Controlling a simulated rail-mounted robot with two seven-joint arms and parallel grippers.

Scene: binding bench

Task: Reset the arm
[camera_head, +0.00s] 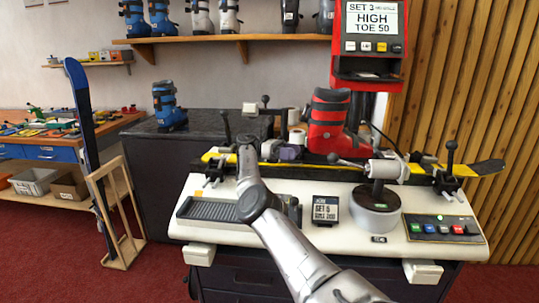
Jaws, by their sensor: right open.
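My right arm (298,258) reaches up from the bottom edge over the front of the white binding bench (222,232). Its far end, with my right gripper (247,143), is above the left part of the bench, near the yellow and black ski (485,168). The gripper is small and seen from behind, so its fingertips are hard to make out. I see nothing held in it. My left gripper is not in view.
A red ski boot (327,122) stands on the clamped ski. Clamps with black knobs (449,158), a round grey device (375,208), a small display (325,210) and a button panel (443,229) crowd the bench. A blue boot (168,106) stands on the dark counter behind.

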